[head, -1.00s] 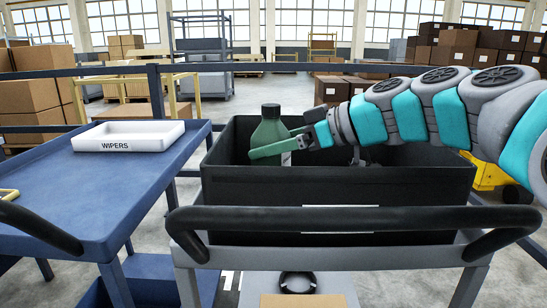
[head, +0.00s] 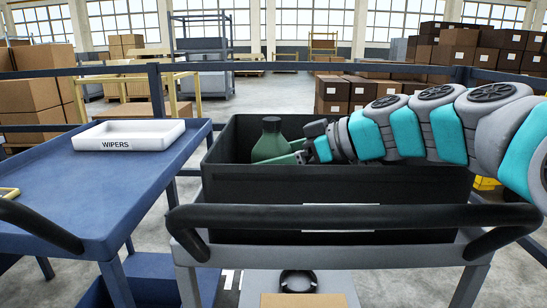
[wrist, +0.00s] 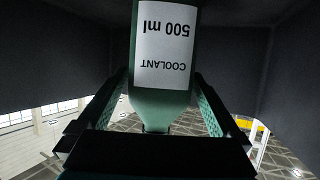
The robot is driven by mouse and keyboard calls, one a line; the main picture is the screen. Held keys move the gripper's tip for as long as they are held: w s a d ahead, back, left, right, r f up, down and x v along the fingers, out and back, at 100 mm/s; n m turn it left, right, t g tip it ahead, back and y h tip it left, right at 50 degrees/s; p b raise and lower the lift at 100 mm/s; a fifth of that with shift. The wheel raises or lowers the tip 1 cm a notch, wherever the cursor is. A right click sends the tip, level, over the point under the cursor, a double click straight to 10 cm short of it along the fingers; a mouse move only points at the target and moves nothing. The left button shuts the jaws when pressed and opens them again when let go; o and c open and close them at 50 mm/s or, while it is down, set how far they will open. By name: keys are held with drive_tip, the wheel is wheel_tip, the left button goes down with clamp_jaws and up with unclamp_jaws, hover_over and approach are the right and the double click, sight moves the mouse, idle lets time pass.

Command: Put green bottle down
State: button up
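The green bottle (head: 270,143) is upright inside the left part of the black crate (head: 330,190), with its dark cap and shoulder above the front wall. Its lower part is hidden by that wall, so I cannot tell whether its base touches the crate floor. My gripper (head: 285,158) reaches in from the right, its fingers on either side of the bottle. In the wrist view the bottle's white label (wrist: 165,48) reads "COOLANT 500 ml" upside down, and the two fingers of my gripper (wrist: 165,108) close on the bottle's sides.
The crate stands on a grey trolley with a black handle (head: 350,218) in front. To the left is a blue trolley (head: 90,185) bearing a white tray (head: 130,135) marked "WIPERS". The crate's right part is largely hidden by my arm.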

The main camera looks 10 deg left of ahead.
drive_tip(key=shift+r, duration=0.2)
drive_tip(key=b+v, duration=0.1)
drive_tip(key=v, duration=1.1)
drive_tip(key=shift+w, duration=0.1)
